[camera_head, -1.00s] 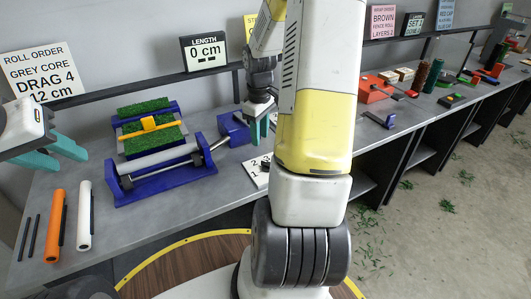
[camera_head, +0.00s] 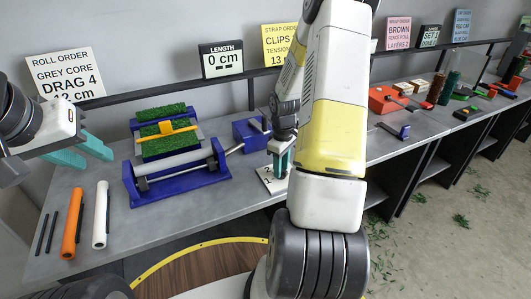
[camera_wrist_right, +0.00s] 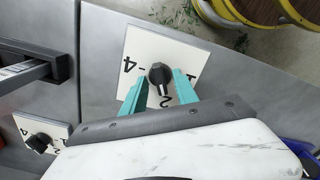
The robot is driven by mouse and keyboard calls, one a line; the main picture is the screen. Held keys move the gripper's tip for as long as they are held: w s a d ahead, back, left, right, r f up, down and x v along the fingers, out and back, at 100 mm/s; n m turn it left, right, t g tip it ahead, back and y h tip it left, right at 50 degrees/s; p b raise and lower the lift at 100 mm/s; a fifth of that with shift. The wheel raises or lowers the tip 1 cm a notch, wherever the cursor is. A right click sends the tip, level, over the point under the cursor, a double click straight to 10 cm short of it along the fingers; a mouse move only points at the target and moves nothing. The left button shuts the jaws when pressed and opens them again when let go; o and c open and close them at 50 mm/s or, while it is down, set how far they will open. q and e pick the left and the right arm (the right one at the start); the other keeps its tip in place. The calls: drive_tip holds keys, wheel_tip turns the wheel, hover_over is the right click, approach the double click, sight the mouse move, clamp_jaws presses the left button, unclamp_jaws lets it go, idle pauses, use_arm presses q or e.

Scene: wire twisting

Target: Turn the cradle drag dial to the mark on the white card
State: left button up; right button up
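The white order card (camera_head: 66,77) reads "GREY CORE DRAG 4 12 cm". The blue cradle (camera_head: 178,187) stands on the bench. A white dial card (camera_head: 266,181) lies on the bench beside it, under my right gripper (camera_head: 280,160). In the right wrist view, this card (camera_wrist_right: 137,62) carries a black dial (camera_wrist_right: 160,73), with a 4 at its upper left and a 2 below. My right gripper (camera_wrist_right: 160,88) is open, its teal fingers on either side of the dial; I cannot tell whether they touch it. My left gripper (camera_head: 90,152) is open and empty at the left.
A second dial (camera_wrist_right: 38,142) on its own card sits at the lower left of the wrist view. An orange roll (camera_head: 72,223), a white roll (camera_head: 101,214) and dark rods lie at the front left. A length display (camera_head: 221,60) reads 0 cm. Clippings litter the floor.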

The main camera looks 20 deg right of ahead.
clamp_jaws()
drive_tip(key=shift+m, duration=0.4)
drive_tip(key=m, duration=0.4)
drive_tip(key=shift+m, duration=0.3)
drive_tip(key=m, duration=1.1)
drive_tip(key=shift+m, duration=0.4)
drive_tip(key=m, duration=0.6)
drive_tip(key=shift+m, duration=0.6)
